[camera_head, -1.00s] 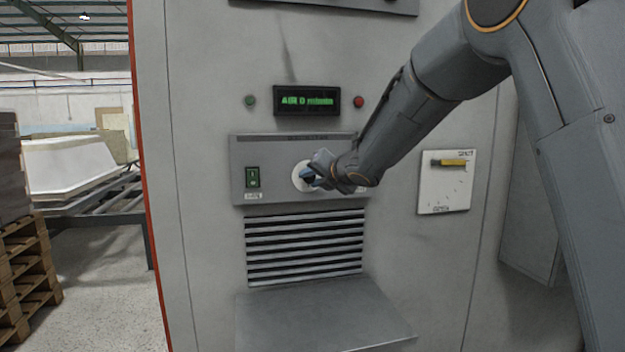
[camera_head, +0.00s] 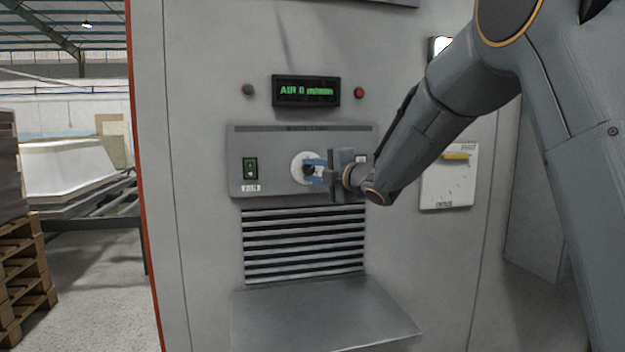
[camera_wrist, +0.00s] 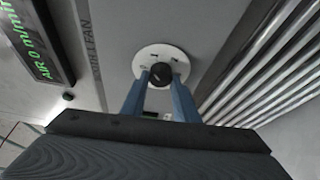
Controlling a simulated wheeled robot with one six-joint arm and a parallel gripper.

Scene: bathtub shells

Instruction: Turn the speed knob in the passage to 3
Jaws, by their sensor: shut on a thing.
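The speed knob is a small black knob (camera_wrist: 160,73) on a round white dial (camera_head: 298,165) on the grey control panel (camera_head: 270,185). My gripper (camera_head: 312,170) reaches it from the right. Its two blue fingers stand on either side of the knob and are shut on it, as the wrist view shows (camera_wrist: 160,88). The marks on the dial are too small to read. The green display (camera_head: 306,91) above reads "AIR 0" and a blurred word.
A green switch (camera_head: 250,168) is left of the dial. Vent slats (camera_head: 303,245) and a metal shelf (camera_head: 325,315) lie below. A white plate with a yellow handle (camera_head: 455,157) is on the right. Pallets (camera_head: 25,265) stand at the far left.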

